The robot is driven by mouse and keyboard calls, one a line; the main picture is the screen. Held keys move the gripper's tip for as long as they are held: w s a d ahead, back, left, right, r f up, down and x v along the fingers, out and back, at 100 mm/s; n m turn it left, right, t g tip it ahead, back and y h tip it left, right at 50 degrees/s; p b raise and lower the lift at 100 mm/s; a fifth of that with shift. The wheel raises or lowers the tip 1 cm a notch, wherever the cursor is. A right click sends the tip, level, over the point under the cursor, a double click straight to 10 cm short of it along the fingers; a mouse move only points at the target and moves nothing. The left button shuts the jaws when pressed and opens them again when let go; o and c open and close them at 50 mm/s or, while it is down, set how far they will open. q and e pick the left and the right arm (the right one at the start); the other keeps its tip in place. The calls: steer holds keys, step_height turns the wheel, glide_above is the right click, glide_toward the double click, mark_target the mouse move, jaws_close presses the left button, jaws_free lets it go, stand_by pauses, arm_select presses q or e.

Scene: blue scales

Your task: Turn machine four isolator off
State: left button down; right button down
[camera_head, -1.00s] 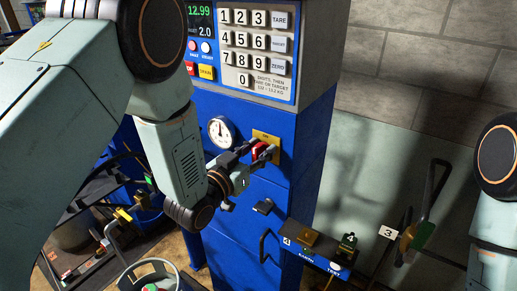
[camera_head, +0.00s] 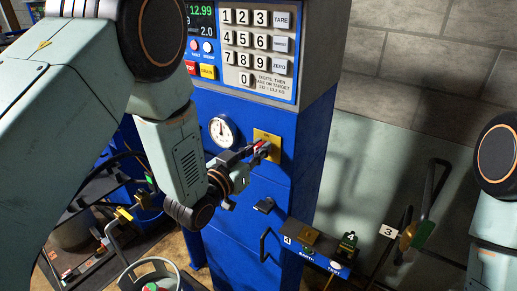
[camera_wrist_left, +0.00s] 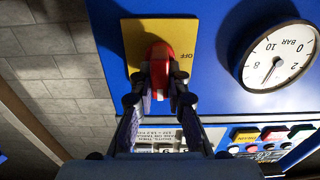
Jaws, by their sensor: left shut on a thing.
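The isolator is a red handle (camera_wrist_left: 160,68) on a yellow plate (camera_wrist_left: 136,37) on the blue machine front. The word OFF is printed on the plate beside the handle. In the head view the plate (camera_head: 273,139) shows beyond my left gripper (camera_head: 260,149). The fingers hide most of the red handle there. In the left wrist view my left gripper (camera_wrist_left: 160,92) is shut on the red handle, one finger on each side. My right gripper is out of view; only part of that arm shows at the right edge.
A round gauge (camera_head: 221,131) is left of the plate, and a keypad (camera_head: 257,45) is above. Below are a black latch (camera_head: 264,205) and a small blue shelf (camera_head: 310,256) with labelled parts. A number 3 tag (camera_head: 389,232) stands at right near a lever (camera_head: 427,200).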

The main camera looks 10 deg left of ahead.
arm_select(q)
steer(key=shift+f, duration=0.1)
steer(key=n, duration=0.4)
steer(key=shift+a, duration=0.25)
steer(key=n, duration=0.2)
steer(key=n+p, duration=0.1)
steer(key=n, duration=0.1)
steer(key=shift+w+a+f, duration=0.1)
steer(key=shift+a+f, duration=0.1)
steer(key=shift+w+a+f+n+p, duration=0.1)
steer(key=shift+f+n, duration=0.1)
steer(key=shift+n, duration=1.4)
steer(key=shift+s+f+n+p, duration=0.1)
steer(key=shift+f+n+p, duration=0.05)
steer(key=shift+n, duration=1.45)
steer(key=shift+w+a+f+n+p, duration=0.1)
steer(key=shift+f+n, duration=0.1)
steer(key=shift+n, duration=1.4)
steer(key=c, duration=1.3)
jaws_free()
steer(key=shift+r, duration=0.1)
